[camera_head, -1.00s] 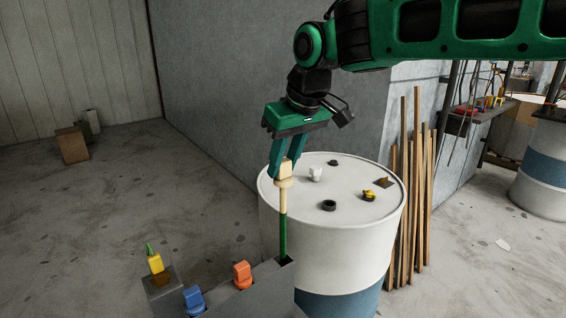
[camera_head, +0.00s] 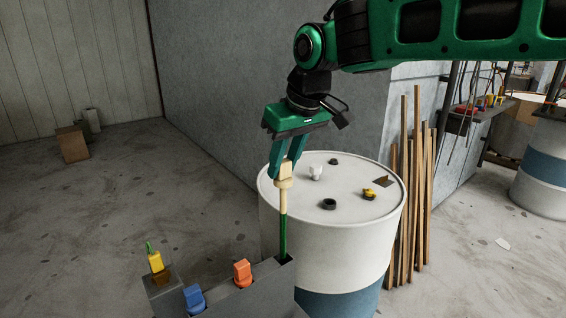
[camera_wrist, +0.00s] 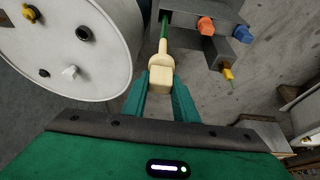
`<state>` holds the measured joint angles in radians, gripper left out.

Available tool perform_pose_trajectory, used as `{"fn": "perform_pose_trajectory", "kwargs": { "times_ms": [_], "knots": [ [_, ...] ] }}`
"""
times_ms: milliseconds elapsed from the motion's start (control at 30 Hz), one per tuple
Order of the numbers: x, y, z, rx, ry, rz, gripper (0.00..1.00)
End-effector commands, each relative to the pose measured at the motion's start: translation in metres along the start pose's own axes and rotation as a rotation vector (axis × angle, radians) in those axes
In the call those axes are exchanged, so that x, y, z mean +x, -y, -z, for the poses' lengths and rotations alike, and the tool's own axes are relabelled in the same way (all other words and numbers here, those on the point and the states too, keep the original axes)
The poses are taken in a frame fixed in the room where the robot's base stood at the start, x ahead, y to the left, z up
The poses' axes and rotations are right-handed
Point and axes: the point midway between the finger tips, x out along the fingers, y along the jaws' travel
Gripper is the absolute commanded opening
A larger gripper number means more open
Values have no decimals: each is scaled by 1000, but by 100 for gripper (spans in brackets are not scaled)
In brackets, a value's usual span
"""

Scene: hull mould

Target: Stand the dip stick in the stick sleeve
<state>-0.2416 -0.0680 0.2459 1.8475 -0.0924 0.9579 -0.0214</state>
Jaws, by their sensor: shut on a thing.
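The dip stick has a cream handle (camera_head: 284,184) and a green rod (camera_head: 283,236). My gripper (camera_head: 286,168) is shut on the top of the handle and holds the stick nearly upright. The rod's lower end meets the dark opening of the stick sleeve (camera_head: 286,262) at the right end of a grey block; its tip is hidden, and how deep it reaches I cannot tell. In the wrist view the handle (camera_wrist: 160,76) sits between my fingers, and the green rod (camera_wrist: 163,32) runs to the block.
The grey block (camera_head: 262,297) also bears an orange plug (camera_head: 242,272), a blue plug (camera_head: 194,298) and a yellow piece (camera_head: 155,262). A white drum (camera_head: 300,215) with small items on top stands close behind the stick. Wooden strips (camera_head: 416,200) lean beside it.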

Motion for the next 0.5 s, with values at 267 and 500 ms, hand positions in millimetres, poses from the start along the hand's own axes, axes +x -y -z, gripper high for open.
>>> {"fn": "perform_pose_trajectory", "kwargs": {
  "times_ms": [267,500],
  "knots": [
    [16,0,-7,0,1,0,0],
    [29,0,-12,0,1,0,0]
  ]
}}
